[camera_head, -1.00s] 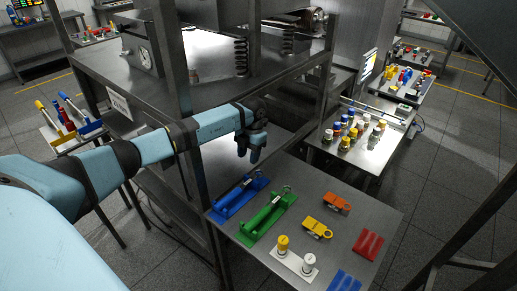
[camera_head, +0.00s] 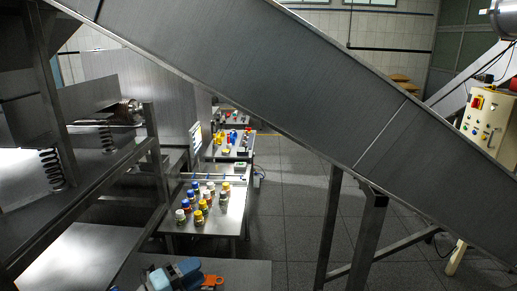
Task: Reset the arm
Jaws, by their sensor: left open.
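The rest of the left arm is out of the frame. My right gripper is not in view.
A wide grey sloping chute (camera_head: 300,85) crosses the view on metal legs. A metal machine frame with springs (camera_head: 52,168) stands at left. Several capped bottles (camera_head: 203,205) stand on a table beyond. A control box (camera_head: 487,120) is at right. Open floor lies mid-right.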

